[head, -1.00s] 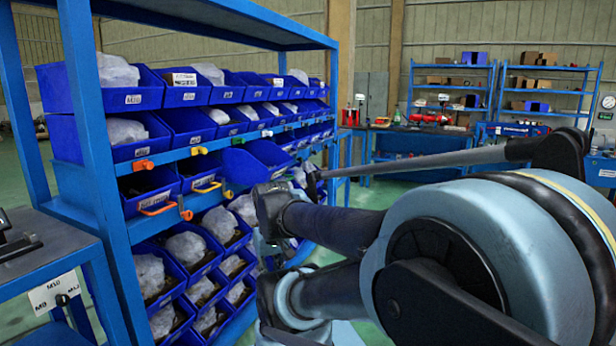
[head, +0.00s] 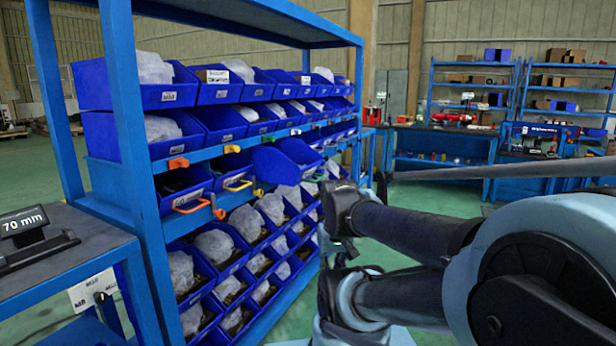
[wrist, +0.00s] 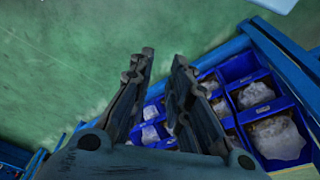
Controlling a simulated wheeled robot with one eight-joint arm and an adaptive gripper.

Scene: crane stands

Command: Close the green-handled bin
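In the head view, a blue bin (head: 281,162) in the middle row of the blue rack juts out beyond its neighbours. I cannot make out a green handle on it. To its left sit a bin with a yellow handle (head: 238,184) and one with an orange handle (head: 192,205). A small green tag (head: 295,132) shows on the rail above. My gripper (wrist: 164,58) is open and empty in the wrist view, with green floor between its fingertips. Lower bins (wrist: 240,92) with bagged contents lie to its right.
The blue rack (head: 128,130) holds several rows of bins. A blue side table (head: 70,240) with a "70 mm" display stands at the left. A workbench (head: 440,128) and shelves are at the back. Green floor is open between rack and workbench.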

